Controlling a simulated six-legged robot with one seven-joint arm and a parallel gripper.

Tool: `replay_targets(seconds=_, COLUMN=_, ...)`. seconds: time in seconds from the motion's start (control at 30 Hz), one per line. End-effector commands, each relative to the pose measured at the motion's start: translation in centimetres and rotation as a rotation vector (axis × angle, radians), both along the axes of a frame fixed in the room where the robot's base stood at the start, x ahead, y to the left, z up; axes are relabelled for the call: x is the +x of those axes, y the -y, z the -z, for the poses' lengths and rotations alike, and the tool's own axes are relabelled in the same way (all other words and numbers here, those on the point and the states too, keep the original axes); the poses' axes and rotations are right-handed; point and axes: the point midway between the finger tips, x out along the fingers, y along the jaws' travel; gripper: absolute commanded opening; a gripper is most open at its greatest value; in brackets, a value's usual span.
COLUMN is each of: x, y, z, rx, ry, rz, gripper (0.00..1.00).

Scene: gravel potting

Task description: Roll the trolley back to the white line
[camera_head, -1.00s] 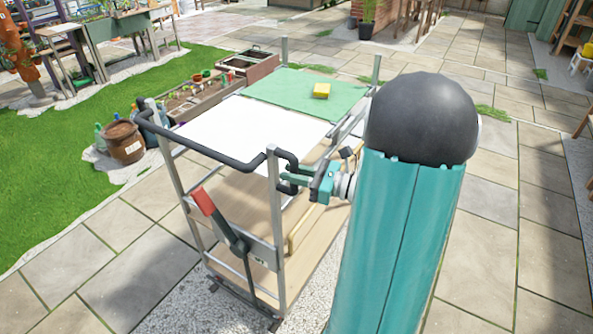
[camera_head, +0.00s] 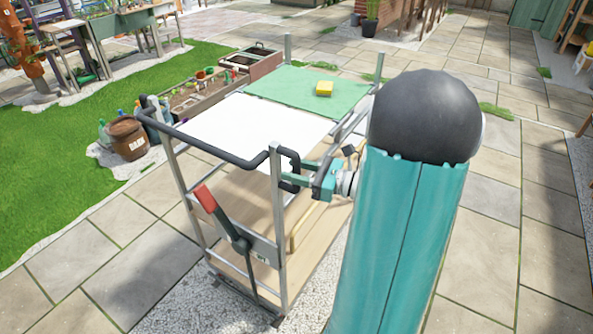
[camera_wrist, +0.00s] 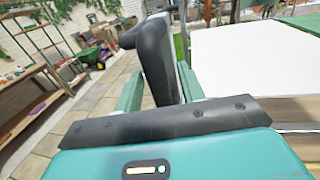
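The trolley (camera_head: 276,225) stands upright on a gravel strip, with metal posts, wooden lower shelves and a black push handle (camera_head: 215,153) at its near end. In the head view my gripper (camera_head: 291,176) is at the right end of this handle, partly hidden by the post and my arm. In the wrist view the black handle (camera_wrist: 158,60) stands between my two teal fingers and fills the gap, so my gripper looks shut on it. A red-gripped lever (camera_head: 205,199) slants upward on the near end. I make out no white line in either view.
A white sheet (camera_head: 250,125) and green mat (camera_head: 305,93) cover the trolley's top, with a yellow sponge (camera_head: 324,88) on the mat. A brown pot (camera_head: 127,138) and planter boxes (camera_head: 205,90) stand on the left. Paving nearer than the trolley is clear.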

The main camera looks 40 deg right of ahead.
Motion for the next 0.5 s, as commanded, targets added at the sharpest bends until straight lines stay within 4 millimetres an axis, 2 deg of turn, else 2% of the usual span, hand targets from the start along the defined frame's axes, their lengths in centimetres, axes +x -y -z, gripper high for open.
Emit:
replay_targets(seconds=0.17, x=-0.3, y=0.1, z=0.0, rx=0.000, ry=0.000, rz=0.001, gripper=0.39)
replay_targets(seconds=0.27, x=-1.2, y=0.6, z=0.0, rx=-0.001, ry=-0.001, rz=0.003, gripper=0.39)
replay_targets(seconds=0.5, x=-5.4, y=3.2, z=0.0, rx=0.000, ry=0.000, rz=0.006, gripper=0.39)
